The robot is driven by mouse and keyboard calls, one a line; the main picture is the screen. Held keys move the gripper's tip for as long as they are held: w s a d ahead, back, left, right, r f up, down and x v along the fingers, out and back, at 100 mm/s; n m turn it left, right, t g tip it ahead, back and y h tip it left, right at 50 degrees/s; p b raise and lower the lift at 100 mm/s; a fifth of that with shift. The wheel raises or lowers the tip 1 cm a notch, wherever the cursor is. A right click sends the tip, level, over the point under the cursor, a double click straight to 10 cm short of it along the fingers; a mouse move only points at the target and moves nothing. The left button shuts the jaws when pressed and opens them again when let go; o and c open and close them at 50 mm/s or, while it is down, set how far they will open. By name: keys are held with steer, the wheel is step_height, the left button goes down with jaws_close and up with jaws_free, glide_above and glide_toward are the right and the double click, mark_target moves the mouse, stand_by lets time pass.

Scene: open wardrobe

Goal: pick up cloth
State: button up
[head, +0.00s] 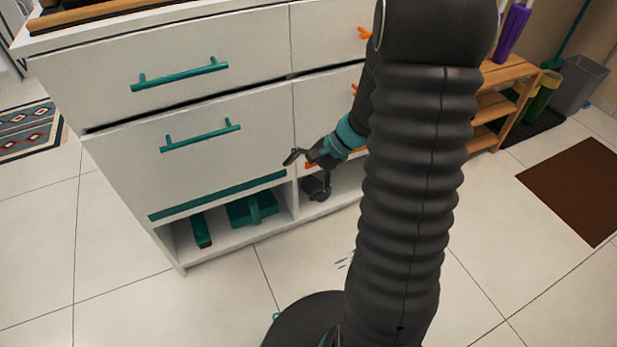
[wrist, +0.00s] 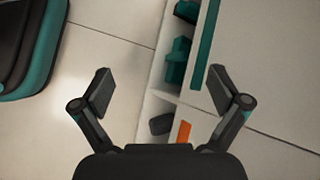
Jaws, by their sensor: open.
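I cannot make out a cloth for certain in either view. A small pale patch with blue-grey marks (head: 345,260) lies on the floor beside my arm in the head view, partly hidden, and I cannot tell what it is. My gripper (wrist: 160,85) is open, with its two fingers wide apart and nothing between them. In the head view my gripper (head: 304,160) is in front of the white cabinet, near the lower drawers and the open bottom shelf.
The white cabinet (head: 200,125) has teal-handled drawers. A teal box-like item (head: 252,209) is in its bottom shelf. A wooden rack (head: 500,100), grey bin (head: 580,85) and brown mat (head: 575,190) are at right. Tiled floor in front is mostly clear.

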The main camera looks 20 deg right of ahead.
steer(key=w+d+f+m+t+y, duration=0.15)
steer(key=d+f+m, duration=0.25)
steer(key=f, duration=0.4)
steer(key=w+d+f+m+t+y, duration=0.1)
steer(key=w+d+f+m+t, duration=0.2)
steer(key=f, duration=0.5)
steer(key=m+t+h+b, duration=0.2)
steer(key=m+t+h, duration=0.35)
steer(key=m, duration=0.55)
glide_toward(316, 187)
steer(key=shift+y, duration=0.3)
steer(key=w+f, duration=0.2)
steer(key=w, duration=0.1)
steer(key=w+f, duration=0.1)
steer(key=shift+w+a, duration=0.2)
steer(key=shift+a, duration=0.15)
steer(key=x, duration=0.5)
steer(key=shift+s+d+f, duration=0.1)
steer(key=shift+f, duration=0.1)
steer(key=shift+w+f, duration=0.15)
steer(key=shift+w, duration=0.35)
steer(key=c, duration=1.3)
steer(key=shift+a, duration=0.25)
steer(key=shift+c, duration=0.2)
